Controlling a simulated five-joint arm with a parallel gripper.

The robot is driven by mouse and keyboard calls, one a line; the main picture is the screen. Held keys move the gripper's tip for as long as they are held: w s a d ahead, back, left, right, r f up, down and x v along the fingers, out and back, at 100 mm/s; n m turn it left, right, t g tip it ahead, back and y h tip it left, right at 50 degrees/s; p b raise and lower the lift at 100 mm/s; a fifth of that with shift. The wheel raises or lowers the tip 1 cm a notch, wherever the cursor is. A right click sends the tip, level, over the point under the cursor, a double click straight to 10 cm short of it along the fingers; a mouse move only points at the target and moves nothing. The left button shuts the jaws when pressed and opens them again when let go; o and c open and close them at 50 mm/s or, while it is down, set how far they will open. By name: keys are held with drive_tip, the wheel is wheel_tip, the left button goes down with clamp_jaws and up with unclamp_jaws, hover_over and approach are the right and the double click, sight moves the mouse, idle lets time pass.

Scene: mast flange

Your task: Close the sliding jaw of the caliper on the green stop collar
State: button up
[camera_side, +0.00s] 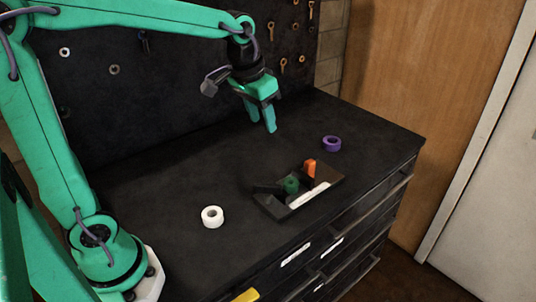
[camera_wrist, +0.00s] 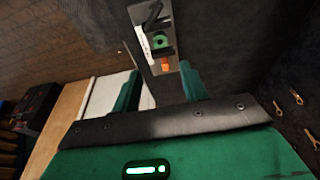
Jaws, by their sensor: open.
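The caliper lies on a dark tray (camera_side: 272,207) on the black bench top. It has a white strip (camera_side: 307,196) along the front and a black block at its left (camera_side: 267,188). The green stop collar (camera_side: 291,184) stands near the middle. An orange upright piece (camera_side: 309,168), which looks like the sliding jaw, stands to the right of the collar, with a gap between them. The wrist view also shows the green collar (camera_wrist: 160,41) and orange piece (camera_wrist: 165,64). My gripper (camera_side: 262,125) is open and empty, above the bench behind the tray, apart from the caliper.
A purple ring (camera_side: 332,143) lies behind and right of the tray. A white ring (camera_side: 212,216) lies to its left. The tray is near the bench's front edge, above drawers. A dark pegboard with hanging tools stands behind. The bench left of the tray is largely clear.

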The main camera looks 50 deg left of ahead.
drive_tip(key=w+f+g, duration=0.2)
drive_tip(key=w+f, duration=0.4)
drive_tip(key=w, duration=0.4)
drive_tip(key=g, duration=0.1)
hover_over(310, 161)
wheel_tip(310, 161, down, 9)
drive_tip(key=shift+s+r, duration=0.1)
drive_tip(key=shift+s, duration=0.05)
drive_tip(key=shift+w+f, duration=0.2)
drive_tip(key=shift+f, duration=0.15)
drive_tip(key=shift+f, duration=0.1)
drive_tip(key=shift+f, duration=3.8)
clamp_jaws()
